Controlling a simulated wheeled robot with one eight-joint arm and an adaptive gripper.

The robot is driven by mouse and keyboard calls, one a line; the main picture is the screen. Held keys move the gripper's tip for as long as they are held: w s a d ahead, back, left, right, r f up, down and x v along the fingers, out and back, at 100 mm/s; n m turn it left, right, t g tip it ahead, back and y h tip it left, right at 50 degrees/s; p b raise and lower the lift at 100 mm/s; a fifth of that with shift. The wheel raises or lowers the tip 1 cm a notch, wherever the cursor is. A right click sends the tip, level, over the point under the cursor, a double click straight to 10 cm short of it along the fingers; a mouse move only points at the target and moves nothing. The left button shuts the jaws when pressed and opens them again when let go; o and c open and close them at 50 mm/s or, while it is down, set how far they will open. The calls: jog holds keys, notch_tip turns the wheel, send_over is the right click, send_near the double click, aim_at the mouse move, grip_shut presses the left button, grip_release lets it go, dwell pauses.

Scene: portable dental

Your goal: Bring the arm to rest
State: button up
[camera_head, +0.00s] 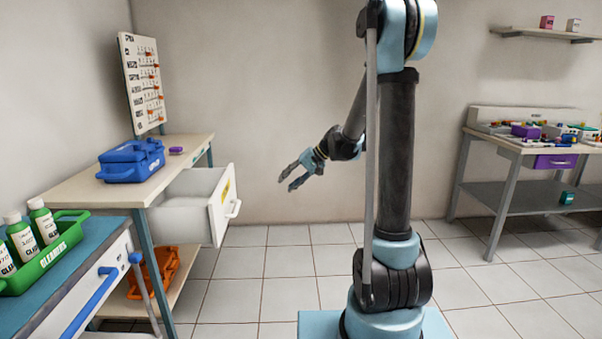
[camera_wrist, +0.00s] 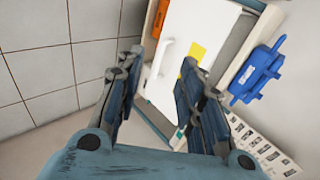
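My gripper (camera_head: 292,180) is at the end of my raised arm in the head view, pointing left and down in free air. Its two fingers are spread apart with nothing between them. The fingers also show in the wrist view (camera_wrist: 160,100), apart and empty. An open white drawer (camera_head: 206,205) stands to the left of my gripper, with a clear gap between them. The drawer's white front with its handle (camera_wrist: 168,58) shows beyond the fingers in the wrist view.
A blue case (camera_head: 132,160) and a small purple item (camera_head: 176,150) lie on the left bench (camera_head: 85,190). An orange bin (camera_head: 155,275) is on its lower shelf. A green tray (camera_head: 60,250) of bottles is at front left. A cluttered workbench (camera_head: 510,148) stands right. Floor between is clear.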

jog(key=s+d+r+h, duration=0.1)
jog(key=s+d+h, duration=0.1)
jog(key=s+d, duration=0.55)
jog(key=s+d+r+h, duration=0.1)
jog(key=s+d+h, duration=0.25)
jog(key=s, duration=0.65)
jog(key=s+d+f+h, duration=0.2)
jog(key=s+d+f, duration=0.2)
jog(key=s+d, duration=0.2)
jog(key=s+d+f+t+h, duration=0.1)
jog(key=s+d+f, duration=0.3)
jog(key=s, duration=0.6)
jog(key=shift+s+d+h, duration=0.35)
jog(key=shift+d+h, duration=0.1)
jog(key=shift+d, duration=0.75)
jog(key=shift+w+f, duration=0.15)
jog(key=shift+w, duration=0.3)
jog(key=shift+a, duration=0.15)
